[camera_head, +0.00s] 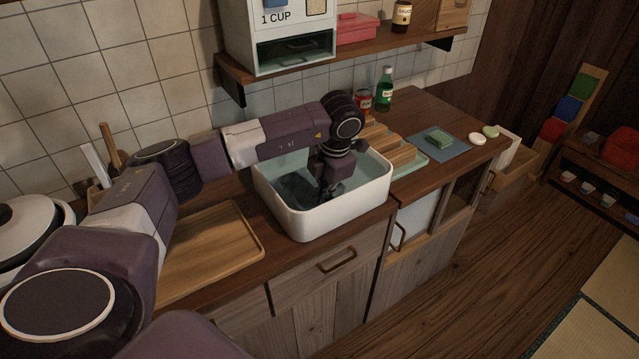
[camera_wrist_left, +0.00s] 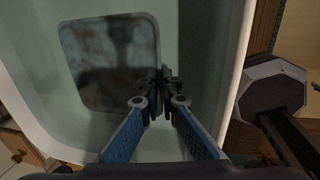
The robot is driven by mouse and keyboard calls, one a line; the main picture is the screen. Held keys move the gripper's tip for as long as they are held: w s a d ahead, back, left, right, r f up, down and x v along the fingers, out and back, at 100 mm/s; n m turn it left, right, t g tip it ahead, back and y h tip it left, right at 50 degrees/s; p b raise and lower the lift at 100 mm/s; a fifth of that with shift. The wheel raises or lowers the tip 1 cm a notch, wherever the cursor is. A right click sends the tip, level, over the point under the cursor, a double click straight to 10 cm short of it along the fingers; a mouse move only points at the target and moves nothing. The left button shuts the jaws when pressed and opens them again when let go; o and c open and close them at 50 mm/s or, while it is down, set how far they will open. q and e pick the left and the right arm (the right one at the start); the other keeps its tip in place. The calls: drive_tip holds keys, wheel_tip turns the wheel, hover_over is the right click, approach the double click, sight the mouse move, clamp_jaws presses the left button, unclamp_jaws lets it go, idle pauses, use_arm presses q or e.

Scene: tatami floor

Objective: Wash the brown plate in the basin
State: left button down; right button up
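The white basin (camera_head: 322,217) is set into the counter, and its wall also shows in the left wrist view (camera_wrist_left: 219,60). A dark square plate with brownish smears (camera_wrist_left: 108,60) lies face up inside it; in the head view only a dark shape (camera_head: 296,187) shows there, partly behind my arm. My left gripper (camera_head: 323,197) reaches down into the basin. In the left wrist view its fingertips (camera_wrist_left: 161,84) are close together at the plate's right edge. I see nothing clearly held between them. Whether they touch the plate is unclear. My right gripper is out of view.
A wooden tray (camera_head: 213,246) lies on the counter left of the basin. A shelf (camera_head: 372,50) hangs above.

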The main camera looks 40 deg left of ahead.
sight(335, 195)
use_arm(q)
drive_tip(key=shift+w, duration=0.1)
drive_tip(key=shift+w+d+b, duration=0.25)
drive_tip(key=shift+w+d, duration=0.05)
drive_tip(key=shift+w, duration=0.45)
drive_tip(key=shift+w+d+b, duration=0.25)
drive_tip(key=shift+w+d, duration=0.1)
drive_tip(key=shift+w, duration=0.45)
drive_tip(key=shift+w+d+b, duration=0.25)
drive_tip(key=shift+w+d, duration=0.05)
drive_tip(key=shift+w, duration=0.45)
drive_tip(key=shift+s, duration=0.15)
drive_tip(key=shift+s+a+p, duration=0.3)
drive_tip(key=shift+s+a, duration=0.05)
drive_tip(key=shift+s, duration=0.2)
drive_tip(key=shift+s+a+p, duration=0.2)
drive_tip(key=shift+s+a, duration=0.1)
drive_tip(key=shift+s, duration=0.55)
drive_tip(key=shift+s+a+p, duration=0.15)
drive_tip(key=shift+s+a, duration=0.15)
drive_tip(key=shift+s, duration=0.55)
drive_tip(key=shift+w, duration=0.15)
